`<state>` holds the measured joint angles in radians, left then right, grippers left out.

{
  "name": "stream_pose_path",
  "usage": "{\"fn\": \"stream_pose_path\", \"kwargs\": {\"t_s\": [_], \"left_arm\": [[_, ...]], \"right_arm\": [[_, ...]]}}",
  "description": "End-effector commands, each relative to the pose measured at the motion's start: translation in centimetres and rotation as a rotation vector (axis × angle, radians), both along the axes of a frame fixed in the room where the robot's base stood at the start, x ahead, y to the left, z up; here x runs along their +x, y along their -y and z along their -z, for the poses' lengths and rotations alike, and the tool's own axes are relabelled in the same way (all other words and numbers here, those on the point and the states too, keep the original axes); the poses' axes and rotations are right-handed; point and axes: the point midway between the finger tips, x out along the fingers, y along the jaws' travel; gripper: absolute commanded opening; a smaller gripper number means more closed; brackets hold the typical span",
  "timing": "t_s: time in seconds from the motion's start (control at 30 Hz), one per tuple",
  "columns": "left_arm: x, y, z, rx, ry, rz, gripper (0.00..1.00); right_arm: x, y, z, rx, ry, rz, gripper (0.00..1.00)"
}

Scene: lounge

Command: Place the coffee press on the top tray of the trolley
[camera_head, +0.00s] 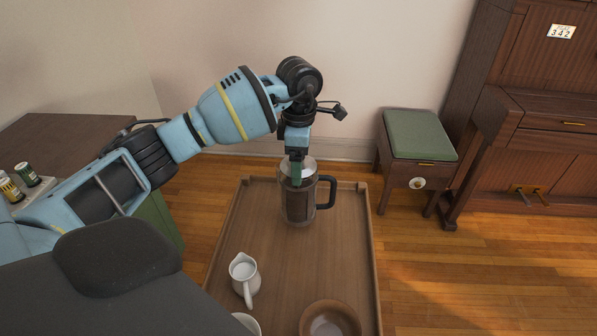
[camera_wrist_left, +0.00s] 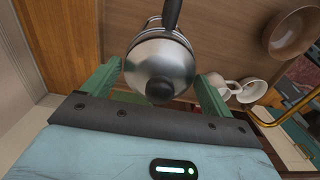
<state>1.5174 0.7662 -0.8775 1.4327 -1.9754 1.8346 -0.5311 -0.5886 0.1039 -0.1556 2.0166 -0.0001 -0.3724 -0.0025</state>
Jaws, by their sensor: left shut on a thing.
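The coffee press (camera_head: 299,203) is a dark glass cylinder with a silver lid and a black handle on its right. It is upright at the far end of the wooden top tray (camera_head: 278,270) of the trolley. I cannot tell whether its base touches the tray or hangs just above it. My left gripper (camera_head: 296,172) comes down from above and is shut on the press near its lid. In the left wrist view the green fingers (camera_wrist_left: 162,72) lie on either side of the silver lid (camera_wrist_left: 160,64). My right gripper is not in view.
A white milk jug (camera_head: 243,274), a wooden bowl (camera_head: 330,318) and a partly hidden white cup (camera_head: 247,323) are on the near part of the tray. The tray has raised edges. A green-topped stool (camera_head: 420,135) and a piano (camera_head: 545,120) stand to the right.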

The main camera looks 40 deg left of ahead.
Motion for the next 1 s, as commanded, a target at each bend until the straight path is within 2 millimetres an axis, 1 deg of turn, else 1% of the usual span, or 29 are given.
{"fn": "stream_pose_path", "kwargs": {"t_s": [0.07, 0.17, 0.27, 0.4, 0.47, 0.87, 0.9, 1.0], "left_arm": [[0.1, 0.0, -0.2, -0.001, 0.004, 0.0, 0.22], [0.0, 0.0, 0.2, -0.001, 0.003, 0.0, 0.22], [0.0, 0.0, 1.1, -0.002, 0.0, 0.0, 0.22], [0.0, 0.0, 3.0, -0.001, 0.001, 0.0, 0.22], [0.0, 0.0, 3.4, -0.001, 0.002, 0.0, 0.22], [0.0, 0.0, 3.9, -0.002, 0.003, 0.0, 0.22], [0.0, 0.0, 4.0, 0.0, 0.001, 0.0, 0.89], [0.0, 0.0, 4.0, 0.0, 0.001, 0.0, 1.0]], "right_arm": [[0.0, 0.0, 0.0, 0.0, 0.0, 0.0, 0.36], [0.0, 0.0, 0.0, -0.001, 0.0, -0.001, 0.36], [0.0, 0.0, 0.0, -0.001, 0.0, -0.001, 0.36], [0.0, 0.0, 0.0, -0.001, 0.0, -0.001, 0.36], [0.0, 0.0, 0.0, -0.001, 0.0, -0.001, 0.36], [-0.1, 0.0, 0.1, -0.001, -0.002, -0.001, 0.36], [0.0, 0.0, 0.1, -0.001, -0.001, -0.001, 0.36], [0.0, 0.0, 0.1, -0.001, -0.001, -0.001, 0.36]]}}
